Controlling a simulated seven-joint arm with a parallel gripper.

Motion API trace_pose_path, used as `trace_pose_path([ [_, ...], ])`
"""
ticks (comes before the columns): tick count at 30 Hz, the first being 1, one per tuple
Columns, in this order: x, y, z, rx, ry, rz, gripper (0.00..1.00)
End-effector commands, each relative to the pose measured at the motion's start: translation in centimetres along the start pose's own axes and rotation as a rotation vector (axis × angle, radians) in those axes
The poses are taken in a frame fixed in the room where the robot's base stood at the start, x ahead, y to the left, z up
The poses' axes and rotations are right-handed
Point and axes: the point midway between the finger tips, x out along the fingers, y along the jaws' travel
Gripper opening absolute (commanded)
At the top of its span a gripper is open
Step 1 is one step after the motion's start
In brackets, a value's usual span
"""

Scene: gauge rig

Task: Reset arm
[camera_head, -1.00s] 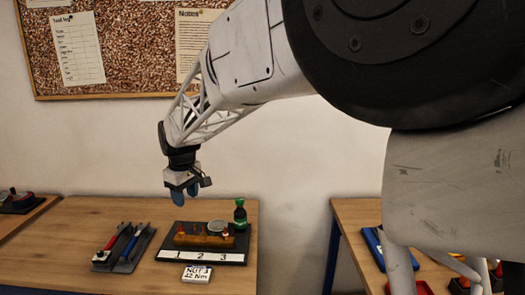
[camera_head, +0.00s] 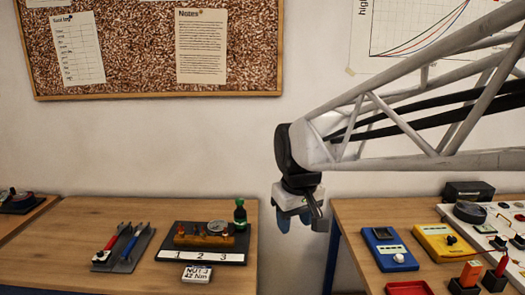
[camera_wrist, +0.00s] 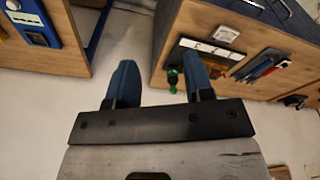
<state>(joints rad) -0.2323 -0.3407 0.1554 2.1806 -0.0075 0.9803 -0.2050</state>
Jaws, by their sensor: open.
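My gripper (camera_head: 294,222) hangs pointing down in the head view, over the gap between the two tables. Its two blue fingers are apart with nothing between them; the wrist view shows the same open, empty gripper (camera_wrist: 160,82).
A green bottle (camera_head: 240,213) stands at the rig's back right. A tool tray (camera_head: 124,248) lies left of it, and a card (camera_head: 197,274) reading NUT 3, 42 Nm lies in front. The right table holds a blue meter (camera_head: 389,249) and a yellow meter (camera_head: 442,243).

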Motion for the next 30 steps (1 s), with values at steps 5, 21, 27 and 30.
trace_pose_path([
  [5, -0.2, 1.6, 5.6, 0.112, 0.016, 0.014, 0.47],
  [21, 1.7, 2.7, 20.1, 0.410, 0.054, 0.051, 0.47],
  [27, 2.2, 2.5, 21.9, 0.453, 0.059, 0.056, 0.47],
  [30, 2.3, 2.5, 22.1, 0.457, 0.059, 0.056, 0.47],
])
